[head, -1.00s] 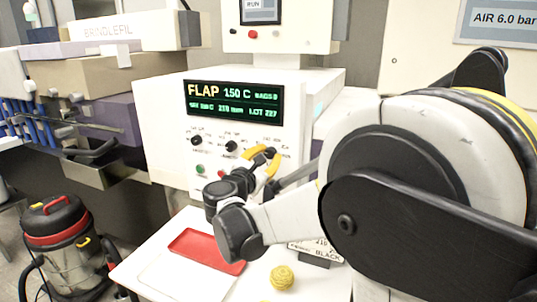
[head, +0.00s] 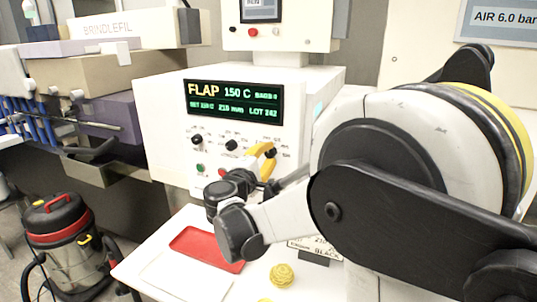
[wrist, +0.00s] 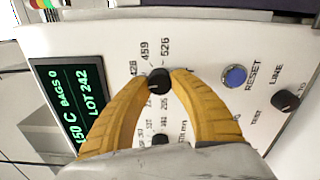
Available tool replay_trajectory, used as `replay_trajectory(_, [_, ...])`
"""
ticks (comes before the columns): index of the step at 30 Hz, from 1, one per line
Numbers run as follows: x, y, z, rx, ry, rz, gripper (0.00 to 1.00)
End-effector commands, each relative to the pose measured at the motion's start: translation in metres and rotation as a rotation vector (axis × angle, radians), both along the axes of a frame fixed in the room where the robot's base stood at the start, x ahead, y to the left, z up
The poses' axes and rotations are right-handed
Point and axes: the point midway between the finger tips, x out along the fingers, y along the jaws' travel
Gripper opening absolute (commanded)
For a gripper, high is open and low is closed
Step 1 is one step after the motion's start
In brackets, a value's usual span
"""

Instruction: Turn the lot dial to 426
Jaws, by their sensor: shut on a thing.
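The lot dial is a small black knob (wrist: 160,80) on the white panel, with printed numbers around it, including 459 and 526. My gripper (wrist: 160,75) is shut on this knob, one yellow finger on each side. The knob's pointer is hard to make out. In the head view my gripper (head: 264,162) is at the right of the panel, and its fingers largely hide the dial. The green display (head: 234,102) reads FLAP, 150 C, 215 mm and LOT 242. It also shows LOT 242 in the wrist view (wrist: 78,103).
A blue RESET button (wrist: 234,76) and a LINE knob (wrist: 284,99) sit right of the dial. Another black knob (head: 231,145) and a green button (head: 200,168) are left of my gripper. Below are a red tray (head: 190,241) and a yellow ball (head: 282,275).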

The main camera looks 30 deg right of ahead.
Motion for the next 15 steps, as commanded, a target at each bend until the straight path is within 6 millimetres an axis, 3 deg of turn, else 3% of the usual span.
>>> replay_trajectory(15, [0.0, 0.0001, -0.0001, 0.247, -0.315, 0.0, 0.0])
